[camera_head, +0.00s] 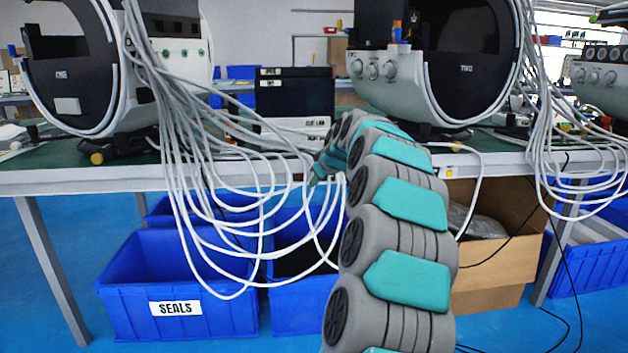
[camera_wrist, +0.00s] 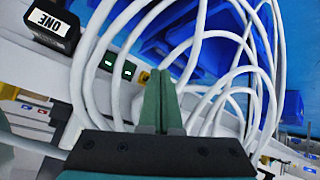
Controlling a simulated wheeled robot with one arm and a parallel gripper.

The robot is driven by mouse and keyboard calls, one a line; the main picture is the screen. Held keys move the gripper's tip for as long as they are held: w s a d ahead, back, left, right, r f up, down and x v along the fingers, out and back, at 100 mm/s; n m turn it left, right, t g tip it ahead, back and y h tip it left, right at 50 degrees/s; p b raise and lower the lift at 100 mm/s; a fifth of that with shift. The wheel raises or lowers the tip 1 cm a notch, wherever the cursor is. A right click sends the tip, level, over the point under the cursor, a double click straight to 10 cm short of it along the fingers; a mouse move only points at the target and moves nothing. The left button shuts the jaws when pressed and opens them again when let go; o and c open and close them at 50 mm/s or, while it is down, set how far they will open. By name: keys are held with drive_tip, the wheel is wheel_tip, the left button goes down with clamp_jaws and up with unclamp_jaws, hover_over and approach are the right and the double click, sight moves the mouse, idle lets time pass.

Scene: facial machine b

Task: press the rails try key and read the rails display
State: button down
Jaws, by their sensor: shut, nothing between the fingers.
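My gripper (camera_wrist: 158,88) is shut and empty, its two green fingertips together at the middle of the wrist view. In the head view its tip (camera_head: 316,177) is small and partly behind white cables, near the table's front edge. In the wrist view two small green-lit displays (camera_wrist: 117,65) sit on a pale panel just left of and beyond the fingertips. Their text is too small to read. Small keys, red and blue (camera_wrist: 33,107), show at the left of the wrist view. I cannot tell which key or display is labelled rails.
White cables (camera_head: 225,200) hang thickly over the table edge (camera_head: 90,180) and pass close to my fingers. Machine one (camera_head: 75,75) and machine two (camera_head: 455,70) stand on the table, with a black box (camera_head: 293,92) between. Blue crates (camera_head: 180,270) and a cardboard box (camera_head: 495,255) are below.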

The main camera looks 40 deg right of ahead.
drive_tip(key=shift+w, duration=0.1)
idle(0.3)
drive_tip(key=shift+w+d, duration=0.2)
drive_tip(key=shift+w, duration=0.05)
drive_tip(key=shift+w+d, duration=0.25)
drive_tip(key=shift+w, duration=0.15)
idle(0.9)
drive_tip(key=shift+s, duration=0.1)
drive_tip(key=shift+s+a+b, duration=0.45)
drive_tip(key=shift+s+b, duration=0.1)
drive_tip(key=shift+s, duration=0.1)
drive_tip(key=shift+s, duration=0.1)
drive_tip(key=s+a, duration=0.1)
drive_tip(key=s+b, duration=0.1)
drive_tip(key=s+a+b, duration=0.1)
drive_tip(key=s, duration=0.1)
drive_tip(key=shift+a, duration=0.3)
